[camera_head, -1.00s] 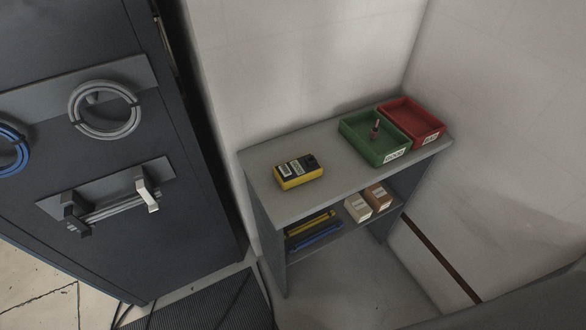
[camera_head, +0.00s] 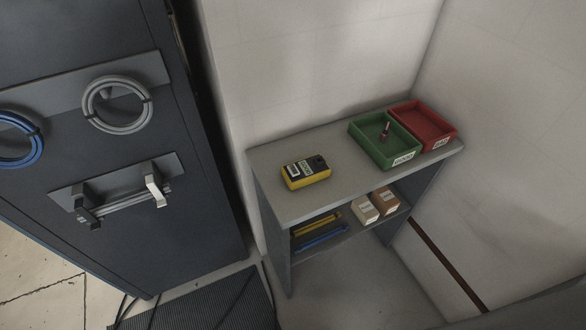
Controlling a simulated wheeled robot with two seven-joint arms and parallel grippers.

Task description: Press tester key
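The tester (camera_head: 305,172) is a small yellow and black box with white labels on its dark top face. It lies near the left end of the grey shelf unit's top (camera_head: 345,184). A dark round part shows at its far right corner; a separate key is too small to make out. Neither of my grippers is in the view, and nothing touches the tester.
Small boxes (camera_head: 364,209) and yellow and blue bars (camera_head: 318,238) fill the lower shelf. A dark cabinet with cable coils (camera_head: 117,104) stands left.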

